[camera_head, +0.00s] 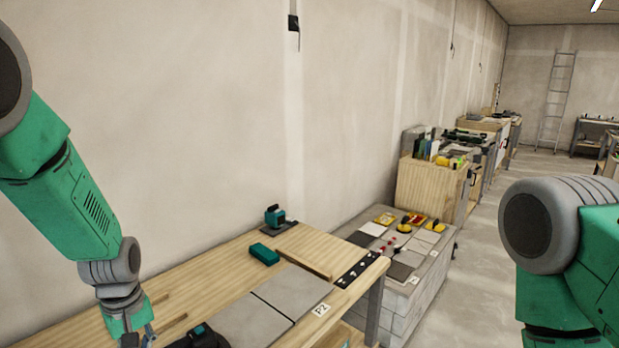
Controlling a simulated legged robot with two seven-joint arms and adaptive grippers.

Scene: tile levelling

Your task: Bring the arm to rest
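My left arm (65,185) comes in from the left and hangs down over the near left part of the wooden workbench (222,259). Its gripper (139,341) is at the bottom edge and mostly cut off, so I cannot tell whether it is open or holds anything. My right arm (575,245) shows at the right edge, bent, with its gripper out of view. Grey tiles (291,290) lie on the bench, with a label marked P2 (321,310) at their right edge.
A black tool (203,338) sits right of the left gripper. A teal block (264,254) and a teal device (275,216) stand farther back. A dark strip (357,270) lies at the bench's right end. A grey block stand (425,285) holds tiles and yellow tools beyond.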

